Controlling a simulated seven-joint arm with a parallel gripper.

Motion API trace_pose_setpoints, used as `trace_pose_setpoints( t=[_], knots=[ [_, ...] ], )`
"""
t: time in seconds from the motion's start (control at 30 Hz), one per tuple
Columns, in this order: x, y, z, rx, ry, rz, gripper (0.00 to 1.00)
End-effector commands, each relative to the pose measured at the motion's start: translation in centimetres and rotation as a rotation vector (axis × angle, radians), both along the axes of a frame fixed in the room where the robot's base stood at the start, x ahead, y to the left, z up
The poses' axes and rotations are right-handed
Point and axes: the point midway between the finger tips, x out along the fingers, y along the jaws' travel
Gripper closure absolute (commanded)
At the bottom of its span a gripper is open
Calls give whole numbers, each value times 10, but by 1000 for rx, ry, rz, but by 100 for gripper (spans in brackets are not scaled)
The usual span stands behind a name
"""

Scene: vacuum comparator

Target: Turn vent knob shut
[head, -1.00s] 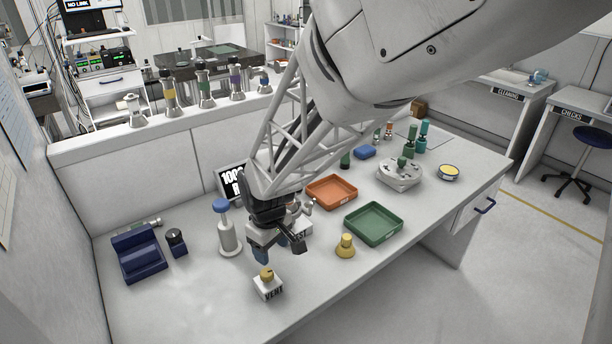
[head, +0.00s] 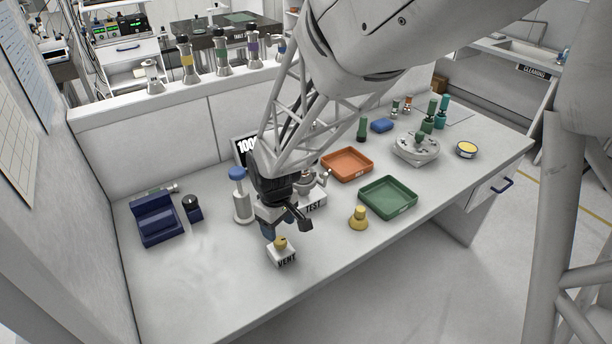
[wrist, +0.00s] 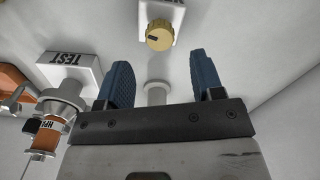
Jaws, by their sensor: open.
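The vent knob (head: 281,243) is a small yellow-gold knob on a white block marked VENT (head: 283,258), near the front of the bench. In the wrist view the knob (wrist: 160,36) shows a dark pointer line and lies beyond the fingertips, roughly between them. My gripper (head: 284,228) is just above and behind the knob in the head view. I see no contact with the knob.
A white post with a blue top (head: 240,196) stands left of my gripper. The TEST block (head: 313,206) is close at its right. A yellow cone-shaped piece (head: 358,219), a green tray (head: 388,198) and an orange tray (head: 347,165) are further right. The bench front-left is clear.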

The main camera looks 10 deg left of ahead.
Motion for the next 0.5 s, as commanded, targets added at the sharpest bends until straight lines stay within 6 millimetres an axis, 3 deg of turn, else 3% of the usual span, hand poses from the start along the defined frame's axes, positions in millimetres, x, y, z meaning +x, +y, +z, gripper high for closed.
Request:
trace_pose_setpoints(
  t=[0.5],
  knots=[
    [0, 0, -51, -1, 2, 0, 39]
  ],
)
